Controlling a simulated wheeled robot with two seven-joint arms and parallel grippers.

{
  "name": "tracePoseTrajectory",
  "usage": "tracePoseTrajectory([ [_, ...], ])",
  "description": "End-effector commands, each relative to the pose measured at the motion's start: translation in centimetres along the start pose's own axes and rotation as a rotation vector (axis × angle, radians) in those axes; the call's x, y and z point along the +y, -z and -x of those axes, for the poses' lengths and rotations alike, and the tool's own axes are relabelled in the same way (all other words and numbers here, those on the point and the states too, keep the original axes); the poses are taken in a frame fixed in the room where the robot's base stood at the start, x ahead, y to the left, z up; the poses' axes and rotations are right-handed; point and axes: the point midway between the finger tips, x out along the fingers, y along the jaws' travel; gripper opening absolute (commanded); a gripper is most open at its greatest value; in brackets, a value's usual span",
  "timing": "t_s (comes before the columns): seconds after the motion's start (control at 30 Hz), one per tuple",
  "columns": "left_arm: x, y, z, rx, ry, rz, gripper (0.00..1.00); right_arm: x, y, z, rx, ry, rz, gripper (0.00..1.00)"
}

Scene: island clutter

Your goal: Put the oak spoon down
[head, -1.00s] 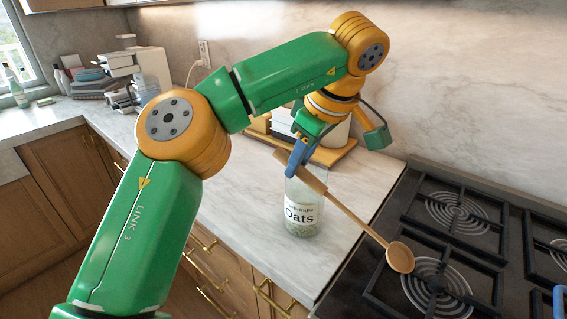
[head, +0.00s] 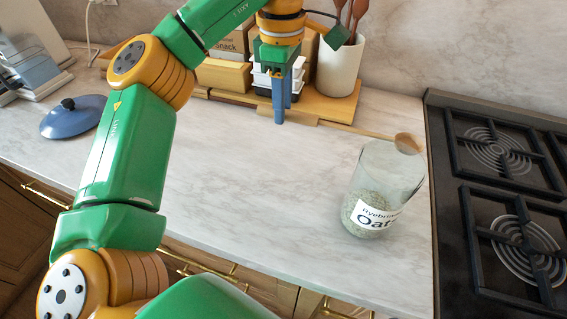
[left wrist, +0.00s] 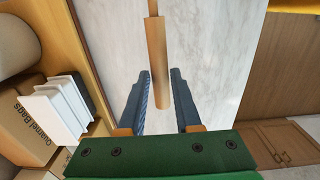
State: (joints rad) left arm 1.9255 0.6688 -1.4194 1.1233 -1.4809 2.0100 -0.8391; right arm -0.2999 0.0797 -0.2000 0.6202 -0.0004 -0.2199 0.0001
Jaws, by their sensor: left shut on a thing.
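The oak spoon (head: 360,130) lies roughly level, its bowl at the right and its thick handle at the left. My left gripper (head: 282,118) points down and is shut on the handle, in front of the wooden tray. In the left wrist view the handle (left wrist: 157,65) runs between the two blue fingertips (left wrist: 160,90). The bowl shows just behind the rim of the oats jar in the head view. I cannot tell whether the spoon touches the counter (head: 260,190). My right gripper is out of view.
The glass oats jar (head: 380,190) stands near the hob (head: 500,190). A wooden tray (head: 335,105) at the back bears boxes, a white rack and a utensil crock (head: 338,68). A blue lid (head: 72,118) lies at the left. The middle of the counter is clear.

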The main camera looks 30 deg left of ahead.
Motion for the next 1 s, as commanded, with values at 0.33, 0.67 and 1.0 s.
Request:
tracePoseTrajectory([
  [0.33,-0.2,0.1,-7.7,0.002,0.002,-0.001,0.00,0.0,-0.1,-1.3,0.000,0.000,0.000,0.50],
  [0.67,-0.3,0.1,-12.6,0.002,0.002,-0.001,0.00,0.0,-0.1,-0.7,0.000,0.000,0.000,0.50],
  [1.0,-0.2,0.0,-13.5,0.000,-0.001,-0.002,0.00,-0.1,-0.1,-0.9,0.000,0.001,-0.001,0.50],
])
